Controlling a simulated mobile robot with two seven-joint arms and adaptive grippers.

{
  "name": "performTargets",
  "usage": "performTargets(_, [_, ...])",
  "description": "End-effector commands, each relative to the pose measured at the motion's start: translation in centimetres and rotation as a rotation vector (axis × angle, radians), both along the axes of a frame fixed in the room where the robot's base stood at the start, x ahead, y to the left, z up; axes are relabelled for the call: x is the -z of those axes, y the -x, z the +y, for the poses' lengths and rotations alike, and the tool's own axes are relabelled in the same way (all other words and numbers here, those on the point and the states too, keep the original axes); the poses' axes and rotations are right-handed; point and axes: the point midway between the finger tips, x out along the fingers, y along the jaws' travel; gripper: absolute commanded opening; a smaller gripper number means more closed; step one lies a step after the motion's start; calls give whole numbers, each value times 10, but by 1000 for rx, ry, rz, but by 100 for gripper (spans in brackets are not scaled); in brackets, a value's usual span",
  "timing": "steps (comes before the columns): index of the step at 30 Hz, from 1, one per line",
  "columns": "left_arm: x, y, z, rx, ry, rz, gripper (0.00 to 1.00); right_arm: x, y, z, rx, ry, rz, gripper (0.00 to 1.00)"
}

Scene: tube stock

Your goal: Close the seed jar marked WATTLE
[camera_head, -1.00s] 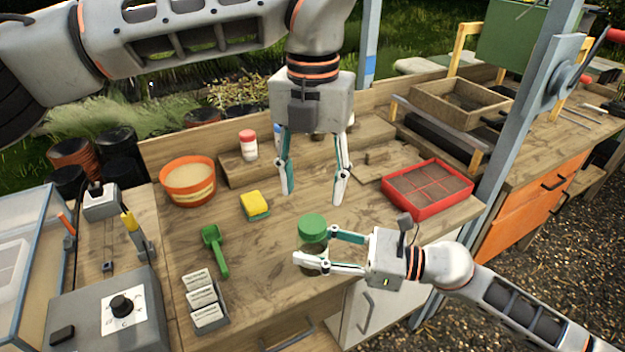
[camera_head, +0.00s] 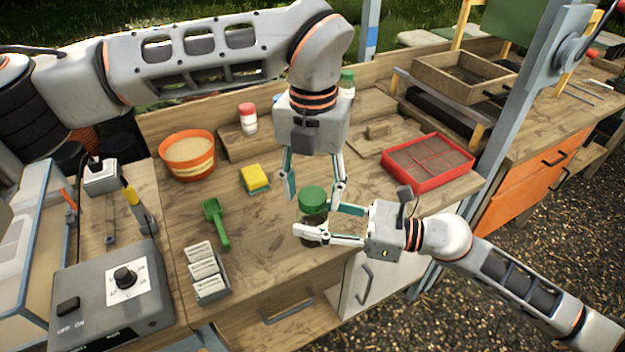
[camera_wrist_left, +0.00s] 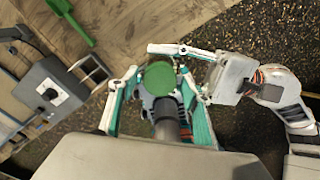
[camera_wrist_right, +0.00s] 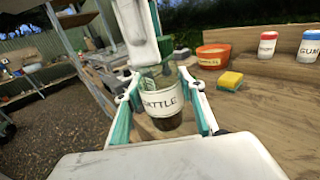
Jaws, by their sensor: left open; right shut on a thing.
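The seed jar (camera_head: 314,229) stands upright near the bench's front edge. Its label in the right wrist view (camera_wrist_right: 163,101) shows most of WATTLE. A green lid (camera_head: 313,197) is on top of the jar; how tightly it sits I cannot tell. The lid also shows in the left wrist view (camera_wrist_left: 158,78). My right gripper (camera_head: 314,222) is shut on the jar's body from the right. My left gripper (camera_head: 312,200) points down, open, above the lid, with its fingers to either side and apparently not gripping it.
Behind are a red-lidded jar (camera_head: 248,118), another green-lidded jar (camera_head: 347,82) and an orange pot (camera_head: 188,170). A sponge (camera_head: 254,179), green scoop (camera_head: 215,222) and packet holder (camera_head: 210,283) lie left. A red seed tray (camera_head: 392,182) is at right.

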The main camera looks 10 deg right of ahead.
Motion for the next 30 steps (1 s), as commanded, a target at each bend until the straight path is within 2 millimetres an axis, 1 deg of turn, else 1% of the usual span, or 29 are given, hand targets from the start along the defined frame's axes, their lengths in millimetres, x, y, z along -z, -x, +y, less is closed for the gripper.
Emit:
performTargets(5, [0, 0, 0, 0, 0, 0, 48, -1, 0, 0, 0, -1, -1, 0])
performTargets(6, [0, 0, 0, 0, 0, 0, 46, -1, 0, 0, 0, -1, -1, 0])
performTargets(8, [0, 0, 0, 0, 0, 0, 30, -1, 0, 0, 0, -1, -1, 0])
performTargets(9, [0, 0, 0, 0, 0, 0, 20, -1, 0, 0, 0, -1, -1, 0])
performTargets(10, [0, 0, 0, 0, 0, 0, 12, -1, 0, 0, 0, -1, -1, 0])
performTargets(11, [0, 0, 0, 0, 0, 0, 9, -1, 0, 0, 0, -1, -1, 0])
performTargets(19, [0, 0, 0, 0, -1, 0, 8, -1, 0, 0, 0, -1, -1, 0])
performTargets(20, [0, 0, 0, 0, -1, 0, 42, -1, 0, 0, 0, -1, -1, 0])
performTargets(21, [0, 0, 0, 0, -1, 0, 52, -1, 0, 0, 0, -1, -1, 0])
performTargets(22, [0, 0, 0, 0, -1, 0, 53, -1, 0, 0, 0, -1, -1, 0])
performTargets(30, [0, 0, 0, 0, -1, 0, 53, -1, 0, 0, 0, -1, -1, 0])
